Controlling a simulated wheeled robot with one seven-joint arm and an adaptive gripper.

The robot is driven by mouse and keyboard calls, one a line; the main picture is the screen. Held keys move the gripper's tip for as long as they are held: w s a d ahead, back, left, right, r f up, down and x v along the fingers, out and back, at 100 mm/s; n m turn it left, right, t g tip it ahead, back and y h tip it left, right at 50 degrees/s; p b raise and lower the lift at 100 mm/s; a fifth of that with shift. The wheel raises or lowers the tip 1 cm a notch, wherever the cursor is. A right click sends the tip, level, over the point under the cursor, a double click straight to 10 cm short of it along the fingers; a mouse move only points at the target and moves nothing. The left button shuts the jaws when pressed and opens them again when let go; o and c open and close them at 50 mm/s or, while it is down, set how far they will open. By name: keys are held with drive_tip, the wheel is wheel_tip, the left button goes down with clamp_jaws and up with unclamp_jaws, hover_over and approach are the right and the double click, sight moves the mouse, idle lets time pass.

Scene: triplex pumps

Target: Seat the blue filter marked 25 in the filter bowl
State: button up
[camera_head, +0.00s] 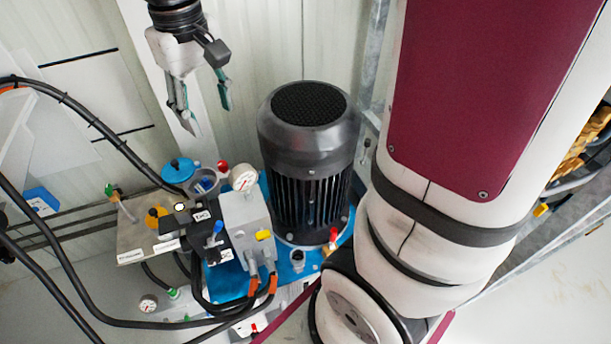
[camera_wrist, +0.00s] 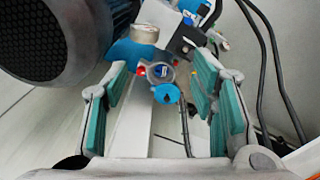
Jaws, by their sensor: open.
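My gripper (camera_head: 208,116) is open and empty, its fingers pointing down above the pump unit. Its two green-padded fingers also show in the wrist view (camera_wrist: 162,80). Below it, a round grey opening (camera_head: 205,183), which looks like the filter bowl, sits beside a round blue cap (camera_head: 178,170). In the wrist view the opening (camera_wrist: 160,72) and the blue cap (camera_wrist: 166,93) lie between the fingers, apart from them. A blue box-like piece with a pale label (camera_head: 41,201) lies at the far left. No 25 is readable, so I cannot tell which blue piece is the filter.
A tall black motor (camera_head: 305,160) stands right of the bowl, close to my gripper's side. Black hoses (camera_head: 100,125) loop at left. The wall panels (camera_head: 250,45) are behind.

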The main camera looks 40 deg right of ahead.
drive_tip(key=s+r+m, duration=0.1)
drive_tip(key=s, duration=2.3)
drive_tip(key=shift+a+t, duration=0.15)
drive_tip(key=shift+t, duration=0.15)
drive_tip(key=shift+r, duration=0.1)
wheel_tip(320, 180, up, 19)
drive_tip(key=t+p, duration=0.3)
drive_tip(key=p, duration=1.4)
drive_tip(key=shift+a, duration=0.1)
